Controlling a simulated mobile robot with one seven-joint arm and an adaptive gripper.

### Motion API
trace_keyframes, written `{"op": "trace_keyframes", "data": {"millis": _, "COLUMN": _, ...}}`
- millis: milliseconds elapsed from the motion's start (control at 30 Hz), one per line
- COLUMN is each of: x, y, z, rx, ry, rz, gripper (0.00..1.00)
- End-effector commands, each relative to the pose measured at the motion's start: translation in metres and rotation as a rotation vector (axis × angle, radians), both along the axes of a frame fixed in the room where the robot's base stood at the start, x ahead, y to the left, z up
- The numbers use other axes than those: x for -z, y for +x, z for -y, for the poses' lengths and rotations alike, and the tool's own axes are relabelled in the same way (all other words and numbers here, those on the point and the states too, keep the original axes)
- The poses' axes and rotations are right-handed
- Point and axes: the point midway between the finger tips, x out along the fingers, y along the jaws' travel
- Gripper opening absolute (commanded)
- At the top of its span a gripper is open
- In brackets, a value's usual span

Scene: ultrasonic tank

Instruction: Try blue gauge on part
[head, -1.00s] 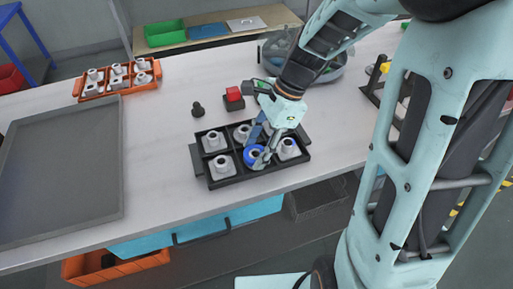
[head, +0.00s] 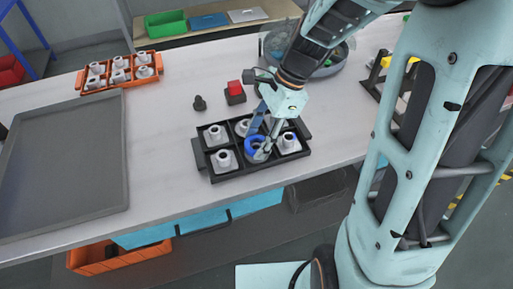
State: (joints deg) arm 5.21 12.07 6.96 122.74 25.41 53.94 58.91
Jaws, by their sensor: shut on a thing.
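The blue gauge (head: 252,146) is a blue ring at the front middle compartment of the black tray (head: 203,163). A pale part (head: 259,156) shows just below and beside it in that compartment. My gripper (head: 262,146) points down over this compartment and is shut on the blue gauge. The ring looks slightly raised at the top of the part; I cannot tell whether it is still around the part's neck. The fingers hide some of the ring and the part.
Other pale parts (head: 224,158) sit in the tray's compartments. A black peg (head: 200,103) and a red-topped block (head: 235,93) stand behind it. An orange rack (head: 120,73) of parts is at the back left, with a grey tray (head: 65,165) in front. The bench between is clear.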

Motion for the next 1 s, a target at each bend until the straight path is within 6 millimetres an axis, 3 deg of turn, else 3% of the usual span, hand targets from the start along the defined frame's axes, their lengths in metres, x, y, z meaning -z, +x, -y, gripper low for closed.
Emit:
{"op": "trace_keyframes", "data": {"millis": 700, "x": -0.032, "y": 0.001, "z": 0.0, "rx": 0.001, "ry": 0.001, "rz": 0.002, "gripper": 0.11}}
{"op": "trace_keyframes", "data": {"millis": 1000, "x": -0.034, "y": 0.001, "z": 0.0, "rx": 0.001, "ry": 0.001, "rz": 0.002, "gripper": 0.11}}
